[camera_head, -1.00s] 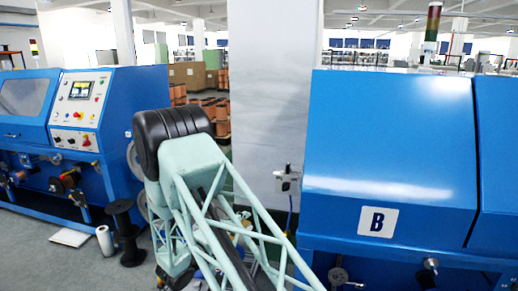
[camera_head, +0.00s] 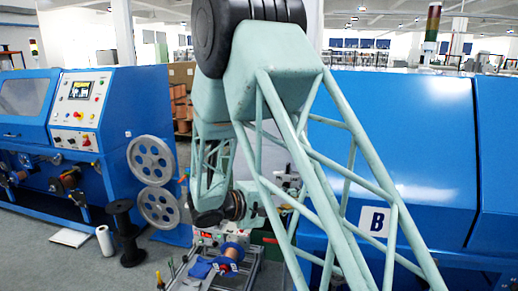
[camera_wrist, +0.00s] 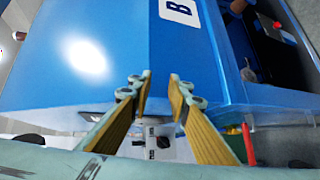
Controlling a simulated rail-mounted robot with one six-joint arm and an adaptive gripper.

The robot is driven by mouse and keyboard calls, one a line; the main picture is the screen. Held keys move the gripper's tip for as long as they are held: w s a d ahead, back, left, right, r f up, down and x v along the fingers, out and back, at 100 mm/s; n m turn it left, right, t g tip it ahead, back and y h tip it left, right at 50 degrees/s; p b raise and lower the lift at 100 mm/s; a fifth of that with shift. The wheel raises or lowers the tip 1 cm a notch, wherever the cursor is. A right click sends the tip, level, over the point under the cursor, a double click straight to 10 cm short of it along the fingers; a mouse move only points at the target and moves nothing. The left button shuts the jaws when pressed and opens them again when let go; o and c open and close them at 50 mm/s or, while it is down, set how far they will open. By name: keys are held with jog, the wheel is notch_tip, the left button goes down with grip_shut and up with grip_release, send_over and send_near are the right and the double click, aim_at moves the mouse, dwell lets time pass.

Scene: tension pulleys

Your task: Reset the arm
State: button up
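My gripper (camera_wrist: 160,82) is in the wrist view, with its two fingers apart and nothing visible between them. It faces the blue machine marked B (camera_wrist: 110,70), and I cannot tell the distance. In the head view my arm stands raised in the middle, with its forearm hanging down on the far side. My fingers cannot be made out there. Machine B (camera_head: 420,150) is behind and right of my arm in the head view. Two grey spoked pulley wheels, an upper one (camera_head: 151,160) and a lower one (camera_head: 159,207), are on the left.
A metal-framed bench (camera_head: 250,279) below my wrist carries a copper spool (camera_head: 230,256) and a blue cloth (camera_head: 198,269). A black spool (camera_head: 122,230) and a white roll (camera_head: 104,240) stand on the floor. Another blue machine (camera_head: 110,110) is at left. A red object (camera_wrist: 248,146) is low in the wrist view.

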jog(key=s+d+r+m+g+y, duration=0.15)
jog(key=s+d+r, duration=0.3)
jog(key=s, duration=0.45)
jog(key=s+d+r+m+g+y, duration=0.1)
jog(key=s+d+r+m+g, duration=0.15)
jog(key=s+d, duration=0.45)
jog(key=s+d+r+m+g+y, duration=0.1)
jog(key=s+d+r+g+y, duration=0.2)
jog(key=s, duration=0.7)
jog(key=s+a+r+t+y, duration=0.1)
jog(key=s+a+y, duration=0.1)
jog(key=s, duration=0.6)
jog(key=s+a+r+m+t+y, duration=0.1)
jog(key=s+a+r+y, duration=0.1)
jog(key=s, duration=0.7)
jog(key=s+a+r+m+t+y, duration=0.1)
jog(key=s+a+r+y, duration=0.1)
jog(key=s, duration=0.6)
jog(key=shift+s+a+r+y, duration=0.2)
jog(key=shift+a+y, duration=0.25)
jog(key=shift+y, duration=0.2)
